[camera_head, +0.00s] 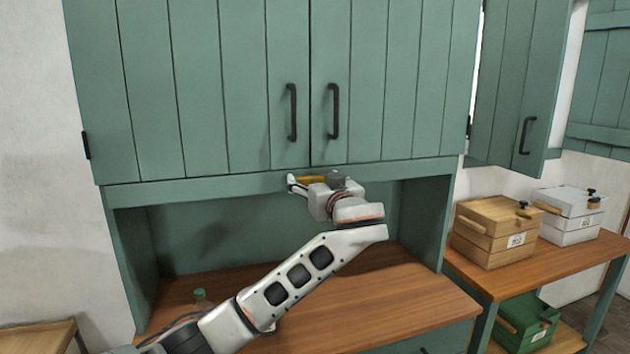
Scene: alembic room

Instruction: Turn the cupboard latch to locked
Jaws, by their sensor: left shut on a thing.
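The green cupboard (220,90) has two closed doors with dark vertical handles at their meeting edges. My left gripper (301,184) is at the rail and shut on the latch. The gripper body hides part of the latch, so its exact angle is hard to tell. My right gripper is not in view.
At the right, a wooden box (490,230) and a white box (568,214) stand on a side table. A green box (525,322) sits beneath.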

